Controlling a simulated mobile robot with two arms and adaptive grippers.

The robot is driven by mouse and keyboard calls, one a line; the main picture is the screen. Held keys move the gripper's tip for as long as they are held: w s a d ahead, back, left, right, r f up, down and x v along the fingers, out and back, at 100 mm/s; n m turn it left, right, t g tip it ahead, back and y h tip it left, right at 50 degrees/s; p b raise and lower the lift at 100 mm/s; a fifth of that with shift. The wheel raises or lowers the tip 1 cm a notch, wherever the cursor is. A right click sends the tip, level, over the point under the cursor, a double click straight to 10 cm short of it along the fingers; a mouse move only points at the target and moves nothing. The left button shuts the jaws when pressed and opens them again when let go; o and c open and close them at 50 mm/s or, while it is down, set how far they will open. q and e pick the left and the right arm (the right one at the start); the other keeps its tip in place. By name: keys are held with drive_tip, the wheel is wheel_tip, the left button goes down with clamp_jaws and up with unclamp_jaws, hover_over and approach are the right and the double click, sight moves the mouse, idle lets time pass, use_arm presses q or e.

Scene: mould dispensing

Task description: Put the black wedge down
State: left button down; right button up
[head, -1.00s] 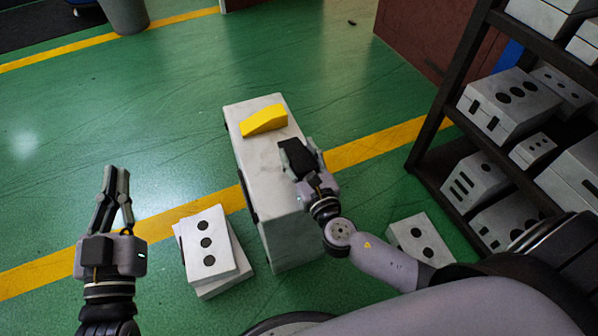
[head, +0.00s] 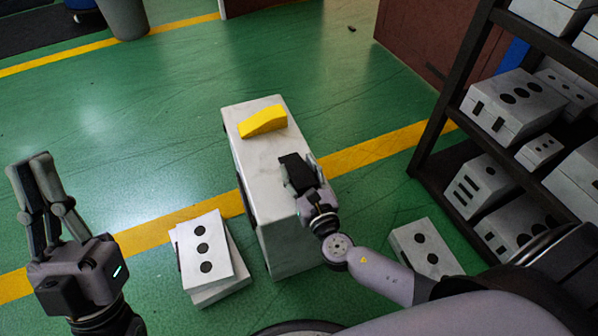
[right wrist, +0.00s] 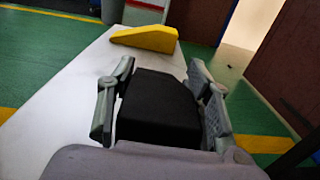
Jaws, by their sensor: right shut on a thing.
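The black wedge (head: 296,172) is in my right gripper (head: 303,180), whose fingers are shut on its two sides. The wedge is over the near right part of the top of a tall white block (head: 258,163). In the right wrist view the black wedge (right wrist: 158,106) sits between the two fingers, with the white top around it. Whether its underside touches the block is hidden. A yellow wedge (head: 262,121) lies on the far part of the same top, ahead of the black one. My left gripper (head: 30,165) is empty, its fingers apart, over the floor at the left.
White boxes with black dots (head: 206,250) are stacked on the floor left of the block. Another dotted box (head: 425,248) lies to its right. A dark shelf (head: 432,150) with white boxes stands at the right. The floor (head: 130,120) beyond the block is open.

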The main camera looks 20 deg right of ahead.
idle(0.3)
drive_tip(key=o, duration=1.3)
drive_tip(key=shift+f, duration=0.1)
drive_tip(key=shift+o, duration=0.2)
